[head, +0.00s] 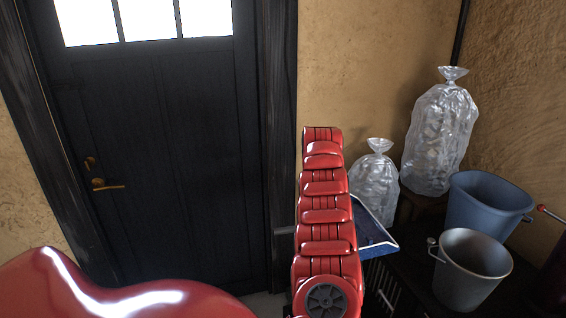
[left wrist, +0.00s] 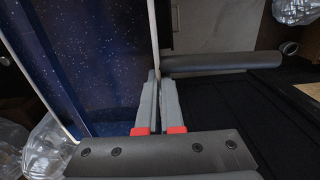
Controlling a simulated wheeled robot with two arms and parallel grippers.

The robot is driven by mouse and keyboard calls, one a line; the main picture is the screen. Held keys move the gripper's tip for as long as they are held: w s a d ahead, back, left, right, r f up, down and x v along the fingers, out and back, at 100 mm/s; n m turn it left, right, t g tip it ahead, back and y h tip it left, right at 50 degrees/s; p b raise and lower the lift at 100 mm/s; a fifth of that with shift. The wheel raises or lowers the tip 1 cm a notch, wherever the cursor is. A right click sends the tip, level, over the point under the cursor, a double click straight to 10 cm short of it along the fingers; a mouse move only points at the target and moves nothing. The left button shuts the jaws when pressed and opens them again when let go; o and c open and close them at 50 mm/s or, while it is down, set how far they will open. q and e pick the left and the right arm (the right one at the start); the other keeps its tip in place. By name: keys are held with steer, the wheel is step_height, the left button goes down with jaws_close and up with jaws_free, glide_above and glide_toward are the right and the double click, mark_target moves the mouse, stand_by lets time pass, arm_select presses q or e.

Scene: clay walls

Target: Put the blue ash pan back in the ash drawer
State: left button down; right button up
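The blue ash pan (head: 376,238) shows in the head view just right of my raised red arm, tilted and partly hidden by that arm. In the left wrist view the pan (left wrist: 85,60) is a dark blue speckled surface with a pale rim, filling the upper left. My left gripper (left wrist: 158,82) is shut on the pan's rim there. In the head view the arm hides this gripper. My right gripper is in neither view. I cannot make out the ash drawer for certain.
A blue bucket (head: 487,207) and a grey metal bucket (head: 468,272) stand at the right. Two clear plastic bags, one large (head: 440,135) and one small (head: 376,185), are behind. A dark door (head: 165,150) fills the left. A dark cylindrical bar (left wrist: 220,62) lies right of the gripper.

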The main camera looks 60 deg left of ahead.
arm_select(q)
step_height(320, 180, down, 54)
steer(key=b, duration=2.9)
steer(key=shift+r, duration=0.15)
stand_by(1.8)
steer(key=shift+w, duration=0.15)
stand_by(0.5)
